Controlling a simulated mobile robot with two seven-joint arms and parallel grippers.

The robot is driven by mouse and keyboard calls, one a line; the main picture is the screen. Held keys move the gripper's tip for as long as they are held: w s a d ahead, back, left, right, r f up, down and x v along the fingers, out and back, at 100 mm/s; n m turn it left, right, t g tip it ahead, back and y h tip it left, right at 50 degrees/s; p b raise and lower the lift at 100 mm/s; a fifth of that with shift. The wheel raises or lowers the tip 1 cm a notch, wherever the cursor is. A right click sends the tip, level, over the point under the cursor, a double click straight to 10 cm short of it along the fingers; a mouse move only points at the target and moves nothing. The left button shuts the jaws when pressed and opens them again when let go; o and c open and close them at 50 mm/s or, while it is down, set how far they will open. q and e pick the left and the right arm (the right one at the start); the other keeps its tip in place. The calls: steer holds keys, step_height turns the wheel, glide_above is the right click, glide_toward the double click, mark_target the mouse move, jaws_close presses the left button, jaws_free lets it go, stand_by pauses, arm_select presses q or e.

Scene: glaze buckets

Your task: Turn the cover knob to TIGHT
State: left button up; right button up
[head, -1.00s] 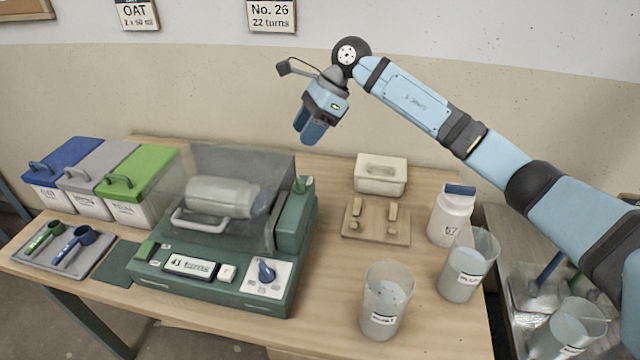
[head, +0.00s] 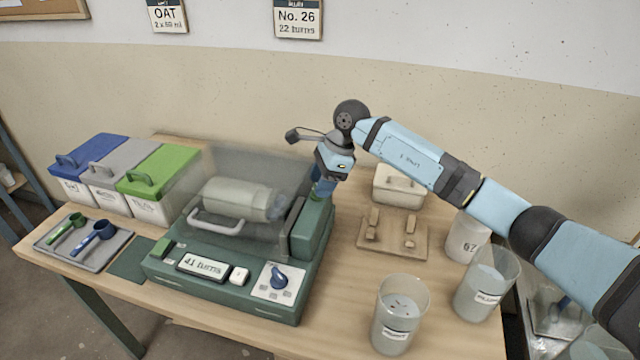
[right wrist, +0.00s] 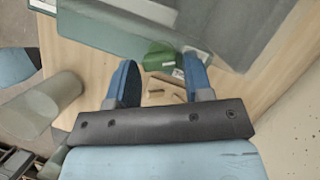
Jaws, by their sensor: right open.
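The green machine (head: 215,299) stands on the table, with a clear cover over a pale jar (head: 235,198) lying on its side. A green knob (right wrist: 160,55), likely the cover knob, is on the machine's right rear housing, with small pale labels beside it that I cannot read. My right gripper (head: 322,188) is above that knob and mostly hides it in the head view. In the right wrist view the open fingers (right wrist: 159,75) are spread, with the knob seen beyond and between the tips. I cannot tell whether they touch it. My left gripper is out of view.
A blue dial (head: 279,278) and a display reading 41 turns (head: 203,266) are on the machine's front. A lidded white box (head: 399,187), a wooden stand (head: 385,248) and clear beakers (head: 399,325) stand to the right. Lidded bins (head: 157,185) stand at left.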

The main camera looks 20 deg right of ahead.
steer(key=shift+a+f, duration=0.2)
steer(key=shift+f, duration=0.3)
steer(key=c, duration=0.7)
steer(key=shift+o, duration=0.2)
steer(key=m+t, duration=0.1)
steer(key=m, duration=0.2)
steer(key=m+t, duration=0.1)
steer(key=m, duration=0.2)
steer(key=shift+s+h+b, duration=0.15)
steer(key=shift+h+b, duration=0.15)
steer(key=shift+h, duration=0.1)
steer(key=m, duration=0.3)
steer(key=m+t+h, duration=0.1)
steer(key=m, duration=0.1)
steer(key=shift+s+a+m+t+h+b, duration=0.1)
steer(key=shift+a+m+t+h+b, duration=0.1)
steer(key=shift+m+t+h+b, duration=0.15)
steer(key=shift+m, duration=0.25)
steer(key=o, duration=0.7)
steer(key=shift+c, duration=0.2)
